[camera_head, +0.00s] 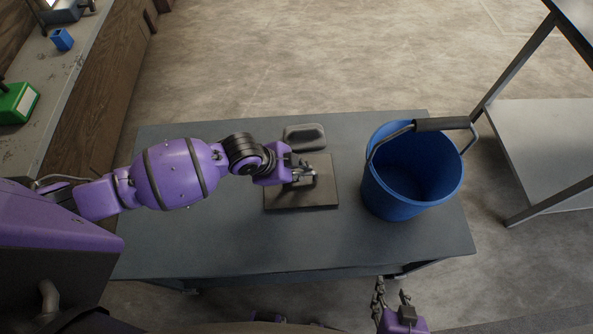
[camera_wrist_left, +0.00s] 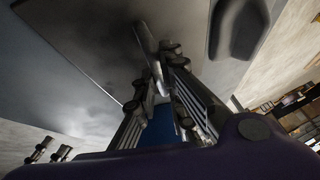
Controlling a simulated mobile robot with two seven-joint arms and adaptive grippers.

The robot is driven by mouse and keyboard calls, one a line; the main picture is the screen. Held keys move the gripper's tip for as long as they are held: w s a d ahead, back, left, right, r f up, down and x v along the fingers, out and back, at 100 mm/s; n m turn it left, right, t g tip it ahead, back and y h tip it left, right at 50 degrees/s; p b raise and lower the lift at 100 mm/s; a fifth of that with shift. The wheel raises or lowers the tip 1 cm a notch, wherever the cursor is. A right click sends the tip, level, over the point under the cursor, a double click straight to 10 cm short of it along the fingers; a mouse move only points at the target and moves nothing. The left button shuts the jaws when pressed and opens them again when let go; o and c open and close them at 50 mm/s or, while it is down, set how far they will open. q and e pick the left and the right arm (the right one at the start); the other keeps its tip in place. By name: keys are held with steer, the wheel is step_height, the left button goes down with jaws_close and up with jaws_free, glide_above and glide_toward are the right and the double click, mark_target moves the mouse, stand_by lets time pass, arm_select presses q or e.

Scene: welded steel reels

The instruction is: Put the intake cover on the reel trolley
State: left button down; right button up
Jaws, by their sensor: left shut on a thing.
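The intake cover appears to be the flat dark square plate (camera_head: 318,198) with a raised bar handle; its plate also fills the upper left of the left wrist view (camera_wrist_left: 85,45). My left gripper (camera_head: 304,175) is shut on the cover's handle (camera_wrist_left: 148,45). The plate is over the grey top of the trolley (camera_head: 200,245), which I take as the reel trolley. I cannot tell whether it touches the top or hangs just above. My right gripper (camera_head: 392,296) is empty and open beyond the trolley's near edge.
A blue bucket (camera_head: 385,196) with a raised handle stands close right of the plate. A dark rounded block (camera_head: 305,137) lies just behind it. A shelf rack (camera_head: 550,145) stands at right, a workbench (camera_head: 55,75) at left. The trolley's left part is bare.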

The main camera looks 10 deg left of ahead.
arm_select(q)
steer(key=c, duration=1.8)
jaws_free()
steer(key=p+v, duration=0.1)
steer(key=v, duration=1.1)
